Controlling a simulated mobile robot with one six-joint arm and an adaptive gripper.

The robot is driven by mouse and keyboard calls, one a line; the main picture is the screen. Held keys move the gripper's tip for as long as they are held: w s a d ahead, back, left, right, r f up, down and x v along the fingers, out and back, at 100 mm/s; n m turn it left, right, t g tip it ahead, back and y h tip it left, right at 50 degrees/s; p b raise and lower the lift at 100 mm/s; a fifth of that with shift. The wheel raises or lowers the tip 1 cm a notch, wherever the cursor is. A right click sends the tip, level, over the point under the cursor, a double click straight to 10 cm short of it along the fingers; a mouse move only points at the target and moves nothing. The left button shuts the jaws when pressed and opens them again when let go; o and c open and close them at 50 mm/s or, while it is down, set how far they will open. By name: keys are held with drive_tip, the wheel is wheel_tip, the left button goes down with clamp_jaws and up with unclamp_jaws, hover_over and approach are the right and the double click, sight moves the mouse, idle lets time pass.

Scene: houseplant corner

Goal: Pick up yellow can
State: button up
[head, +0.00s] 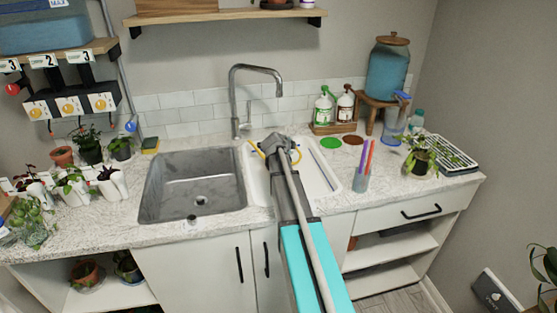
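My arm reaches over the counter from the bottom of the head view. My gripper (277,146) is at the back end of the white drainboard, just right of the sink.
The grey sink (195,190) and tall faucet (234,100) are left of the gripper. A cup of coloured sticks (362,180), spray bottles (324,106) and a potted plant (420,158) stand to the right. Several small plants (72,184) crowd the left counter.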

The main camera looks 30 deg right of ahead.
drive_tip(key=shift+b+x, duration=0.75)
drive_tip(key=shift+x, duration=1.1)
drive_tip(key=shift+s, duration=0.1)
clamp_jaws()
